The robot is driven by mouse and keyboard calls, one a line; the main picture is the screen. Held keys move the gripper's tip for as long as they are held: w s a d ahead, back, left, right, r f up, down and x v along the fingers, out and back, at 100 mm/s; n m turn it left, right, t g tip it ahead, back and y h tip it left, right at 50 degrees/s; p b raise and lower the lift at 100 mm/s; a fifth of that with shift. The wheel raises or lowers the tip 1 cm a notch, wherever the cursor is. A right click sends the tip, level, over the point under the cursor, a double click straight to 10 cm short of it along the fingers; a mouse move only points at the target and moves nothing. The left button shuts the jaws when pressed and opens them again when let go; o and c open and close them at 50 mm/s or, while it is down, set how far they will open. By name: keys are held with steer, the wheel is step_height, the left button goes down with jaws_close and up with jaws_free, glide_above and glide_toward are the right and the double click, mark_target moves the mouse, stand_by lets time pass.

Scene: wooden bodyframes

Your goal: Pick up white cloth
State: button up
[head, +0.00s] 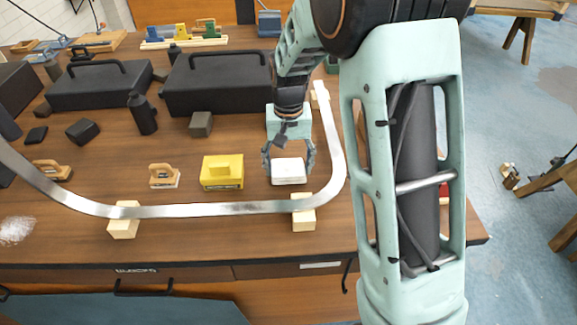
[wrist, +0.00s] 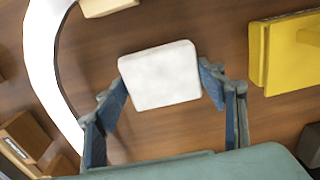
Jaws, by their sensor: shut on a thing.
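The white cloth (head: 288,171) is a folded white block-like pad on the wooden bench, right of a yellow box. It also shows in the wrist view (wrist: 160,75), between my fingertips. My gripper (head: 288,164) points down over the cloth with one finger on each side. In the wrist view the gripper (wrist: 163,88) has its blue-padded fingers at the cloth's left and right edges, shut on it. The cloth is at or very near the bench top; I cannot tell whether it is lifted.
A curved metal strip (head: 210,210) on pale wooden blocks (head: 303,213) runs in front and to the right of the cloth. The yellow box (head: 222,172) stands close to the left. Black cases (head: 215,83) and a dark block (head: 201,124) lie behind. Bare bench shows around the cloth.

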step_height(320, 180, up, 3)
steer(key=shift+f+p, duration=0.1)
steer(key=shift+p, duration=0.7)
steer(key=s+a+r+p, duration=0.1)
steer(key=s+r+p, duration=0.1)
steer(key=s+r, duration=0.2)
steer(key=s+a+r+p, duration=0.1)
steer(key=s+r+p, duration=0.2)
steer(key=s, duration=0.6)
steer(key=shift+s+a+r, duration=0.15)
steer(key=shift+s+r, duration=0.25)
steer(key=shift+r, duration=0.75)
